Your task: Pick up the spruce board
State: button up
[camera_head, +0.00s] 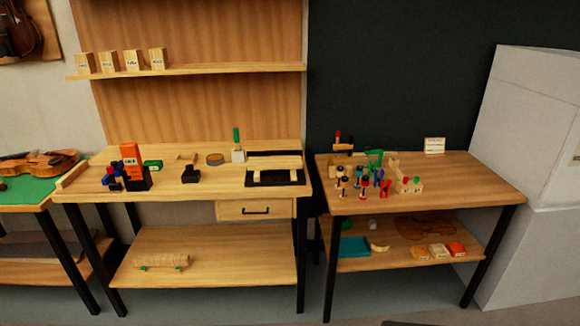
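A flat pale wooden board (275,163) lies across a black mat (275,181) at the right end of the middle workbench. It looks like the spruce board, but no label shows at this size. Two small pale pieces show on the mat along its near side; I cannot tell whether they touch it. My gripper is not in view.
The middle workbench (225,187) also holds an orange-and-black tool holder (131,155), a tape roll (215,159) and a green-handled tool (237,140). A drawer (255,210) hangs below the board. Free bench top lies left of the mat.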

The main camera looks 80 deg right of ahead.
aim_at(292, 162)
jog(key=z, duration=1.1)
jog(key=i, duration=1)
jog(key=u, duration=0.1)
